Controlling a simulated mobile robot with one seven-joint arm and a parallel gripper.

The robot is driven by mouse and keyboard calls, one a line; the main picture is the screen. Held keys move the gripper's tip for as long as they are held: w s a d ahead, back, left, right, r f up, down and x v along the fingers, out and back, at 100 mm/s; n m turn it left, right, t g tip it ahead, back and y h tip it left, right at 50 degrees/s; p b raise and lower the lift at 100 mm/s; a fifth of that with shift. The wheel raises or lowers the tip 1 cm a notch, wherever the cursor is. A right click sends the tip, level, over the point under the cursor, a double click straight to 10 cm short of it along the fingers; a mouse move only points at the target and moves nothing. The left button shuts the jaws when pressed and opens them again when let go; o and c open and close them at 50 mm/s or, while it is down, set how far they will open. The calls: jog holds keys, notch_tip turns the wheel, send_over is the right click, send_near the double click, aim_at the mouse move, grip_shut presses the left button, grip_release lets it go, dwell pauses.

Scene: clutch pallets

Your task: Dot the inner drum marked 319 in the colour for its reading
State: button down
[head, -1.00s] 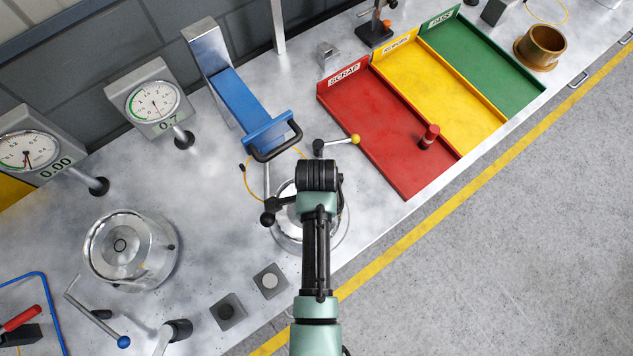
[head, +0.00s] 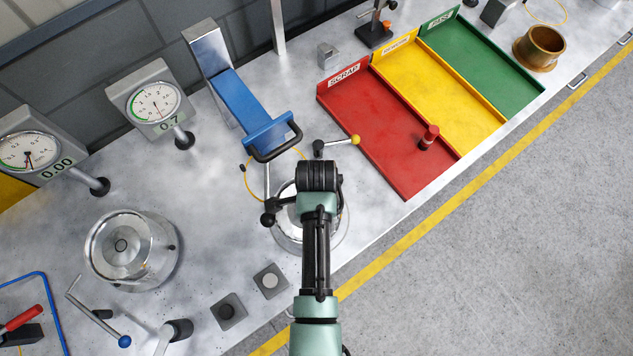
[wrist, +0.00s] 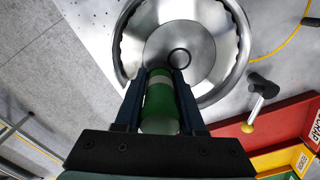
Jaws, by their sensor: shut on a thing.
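My gripper (wrist: 158,78) is shut on a green cylinder (wrist: 159,102) with a pale band, like a marker. In the wrist view its far end is over a round metal drum (wrist: 205,38), close to a dark ring mark near the drum's centre. I cannot tell whether it touches. In the head view my arm hides the gripper and most of this drum. A second metal drum (head: 108,240) with a dark ring mark sits at the left of the bench. No 319 is readable on either drum.
Two dial gauges (head: 155,102) show 0.7 and 0.00 at the left back. A blue slide (head: 243,100) stands behind my arm. A yellow-knobbed lever (head: 337,142) is close by.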

jog(key=shift+s+f, duration=0.15)
jog(key=shift+s, duration=0.05)
notch_tip(320, 180, up, 5)
jog(key=p, duration=0.5)
jog(key=shift+w, duration=0.15)
jog(key=shift+r, duration=1.1)
